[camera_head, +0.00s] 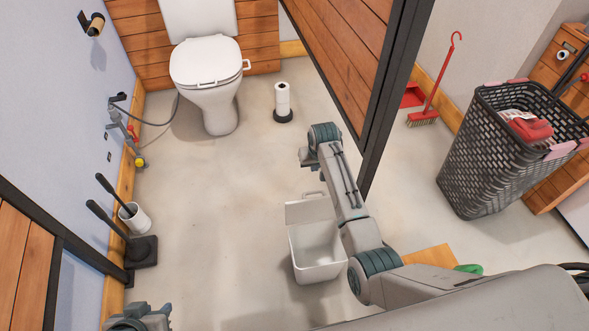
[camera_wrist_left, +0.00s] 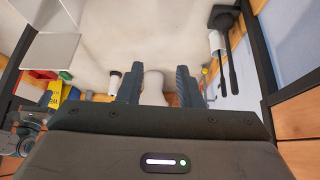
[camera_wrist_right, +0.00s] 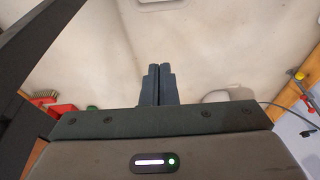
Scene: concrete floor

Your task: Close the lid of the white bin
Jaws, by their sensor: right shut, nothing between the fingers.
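The white bin (camera_head: 318,262) stands on the floor in the lower middle of the head view, its lid (camera_head: 308,211) raised open at the far side. In the left wrist view the lid (camera_wrist_left: 48,52) and part of the bin (camera_wrist_left: 36,14) show at upper left. My right gripper (camera_wrist_right: 158,68) is shut and empty; the lid's edge with its handle (camera_wrist_right: 160,6) shows at the top of that view, apart from the fingertips. In the head view my right arm passes beside the bin, its gripper mostly hidden. My left gripper (camera_wrist_left: 157,68) is open and empty, away from the bin.
A black partition frame (camera_head: 385,95) stands close right of my right arm. A toilet (camera_head: 210,85) and paper-roll stand (camera_head: 283,104) are farther back. A laundry basket (camera_head: 500,150) is right. Floor left of the bin is clear.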

